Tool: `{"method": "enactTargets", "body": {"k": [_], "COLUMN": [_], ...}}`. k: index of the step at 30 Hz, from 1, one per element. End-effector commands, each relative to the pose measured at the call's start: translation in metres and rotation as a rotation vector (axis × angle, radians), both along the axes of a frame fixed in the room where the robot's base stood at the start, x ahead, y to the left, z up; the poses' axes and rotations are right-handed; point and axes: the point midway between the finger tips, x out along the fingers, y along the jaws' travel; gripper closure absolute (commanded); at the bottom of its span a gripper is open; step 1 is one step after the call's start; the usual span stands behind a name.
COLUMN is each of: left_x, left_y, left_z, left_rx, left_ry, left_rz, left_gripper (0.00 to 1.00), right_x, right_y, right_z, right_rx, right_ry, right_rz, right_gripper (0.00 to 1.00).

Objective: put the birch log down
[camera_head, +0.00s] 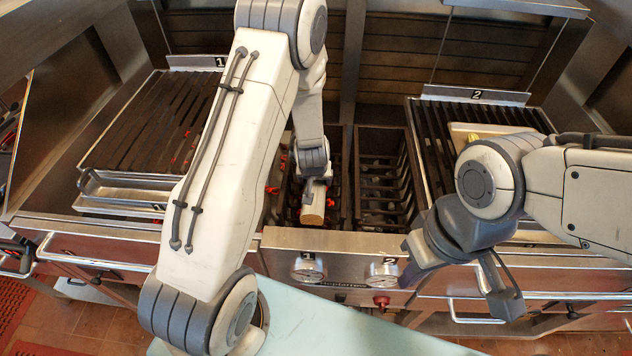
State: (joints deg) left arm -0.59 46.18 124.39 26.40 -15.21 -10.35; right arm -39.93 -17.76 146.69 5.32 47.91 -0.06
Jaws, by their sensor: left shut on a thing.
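The birch log (313,207) shows as a short block with a pale cut end facing me. My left gripper (316,183) is shut on it, pointing down over the left of the two middle fire baskets (345,207). The log's end is near the front of that basket. I cannot tell whether the log touches the bars or what lies beneath it. My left arm hides part of the basket's left side. My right gripper (470,285) hangs in front of the right grill's front panel, away from the log.
Grill 1 (165,115) is at the left with a metal tray (135,190) at its front. Grill 2 (450,135) is at the right, with a tray (462,128) partly hidden by my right arm. A second fire basket (385,190) stands right of the log. Red embers glow around the left basket.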

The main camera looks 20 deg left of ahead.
Motion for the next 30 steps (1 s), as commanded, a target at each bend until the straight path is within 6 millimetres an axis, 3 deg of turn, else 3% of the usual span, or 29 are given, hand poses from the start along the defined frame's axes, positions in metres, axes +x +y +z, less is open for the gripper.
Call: {"method": "enactTargets", "body": {"k": [23, 24, 26, 30], "left_x": [0.001, 0.0, 0.0, 0.0], "left_y": [0.0, 0.0, 0.0, 0.0], "left_z": [-0.013, -0.013, -0.013, -0.013], "left_rx": [0.001, 0.001, 0.0, 0.0], "left_ry": [-0.004, -0.002, -0.001, -0.001], "left_rz": [0.001, 0.0, 0.0, 0.001], "left_gripper": [1.0, 0.19, 0.0, 0.0], "right_x": [0.0, 0.0, 0.0, 0.0], "right_y": [0.0, 0.0, 0.0, 0.0], "right_z": [-0.009, -0.009, -0.009, -0.009], "right_rx": [0.0, 0.0, 0.0, 0.0], "right_ry": [0.0, 0.0, 0.0, 0.0], "right_rz": [-0.002, -0.002, -0.002, -0.002], "right_gripper": [1.0, 1.0, 1.0, 1.0]}}
